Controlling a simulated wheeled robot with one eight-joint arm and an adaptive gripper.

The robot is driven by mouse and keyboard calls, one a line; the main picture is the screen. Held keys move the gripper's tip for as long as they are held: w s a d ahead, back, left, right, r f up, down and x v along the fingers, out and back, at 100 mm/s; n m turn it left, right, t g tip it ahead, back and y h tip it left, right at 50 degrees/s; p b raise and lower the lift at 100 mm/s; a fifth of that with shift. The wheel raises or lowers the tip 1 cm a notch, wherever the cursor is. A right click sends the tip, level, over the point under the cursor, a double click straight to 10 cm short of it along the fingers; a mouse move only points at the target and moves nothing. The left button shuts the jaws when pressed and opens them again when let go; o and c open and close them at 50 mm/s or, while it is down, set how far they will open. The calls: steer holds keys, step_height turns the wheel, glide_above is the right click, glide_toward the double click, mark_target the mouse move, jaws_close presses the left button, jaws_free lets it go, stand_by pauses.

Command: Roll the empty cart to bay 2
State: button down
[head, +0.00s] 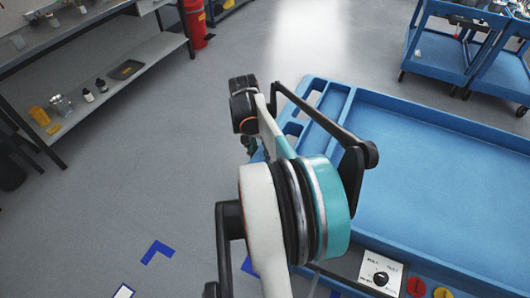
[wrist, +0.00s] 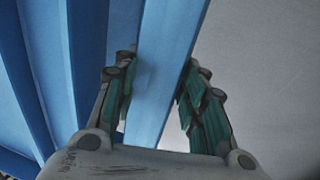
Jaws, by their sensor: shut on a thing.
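The blue cart (head: 450,170) fills the right of the head view. Its wide top tray is empty where I see it, and a narrow strip of compartments runs along its left end. My gripper (wrist: 160,75) is shut on a blue bar of the cart (wrist: 165,60), with teal-padded fingers on both sides of it in the wrist view. In the head view my arm hides most of the grip at the cart's left end. No readable bay 2 sign shows.
Blue corner marks (head: 157,250) lie on the grey floor at the lower left. A workbench with a lower shelf (head: 110,85) stands at the upper left, near a red cylinder (head: 195,22). Other blue carts (head: 437,55) stand at the upper right. Floor between is clear.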

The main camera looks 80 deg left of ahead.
steer(key=shift+w, duration=0.1)
steer(key=c, duration=1)
jaws_free()
step_height(320, 180, up, 12)
steer(key=s+a, duration=0.1)
steer(key=s, duration=0.1)
steer(key=shift+a, duration=0.25)
steer(key=shift+w+f, duration=0.1)
